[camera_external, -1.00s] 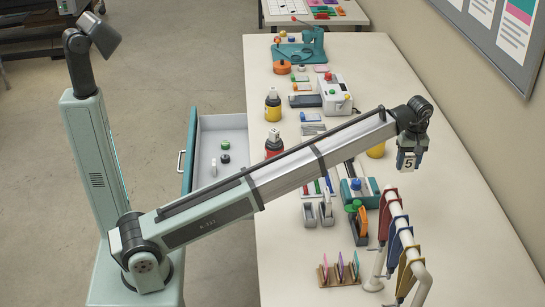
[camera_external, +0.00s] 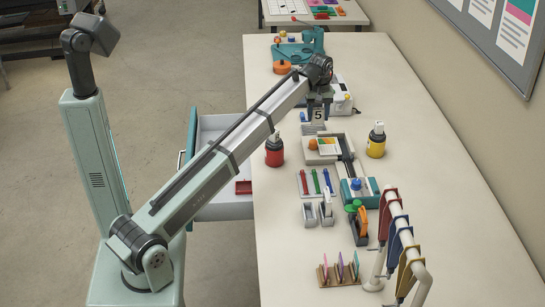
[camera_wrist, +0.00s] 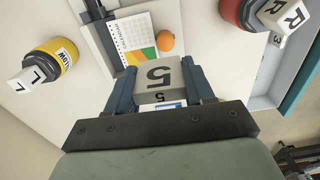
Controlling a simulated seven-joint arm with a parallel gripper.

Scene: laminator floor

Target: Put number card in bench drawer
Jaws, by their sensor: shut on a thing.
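The number card (camera_external: 318,114) is a small pale piece marked with a black 5. My gripper (camera_external: 319,100) is shut on it and holds it above the bench. In the wrist view the number card (camera_wrist: 158,76) sits between the two fingers of my gripper (camera_wrist: 157,88). The bench drawer (camera_external: 218,211) is pulled out from the bench's left side, with a teal front and white inside. It holds a dark red item (camera_external: 243,187); my arm hides much of its inside. The gripper is to the right of the drawer, over the bench.
A red bottle (camera_external: 274,151) stands near the bench's left edge, between gripper and drawer. A yellow bottle (camera_external: 376,141) stands at right. A paper trimmer (camera_external: 340,143) with an orange ball lies below the card. A rail with hanging coloured pieces (camera_external: 400,240) stands at front right.

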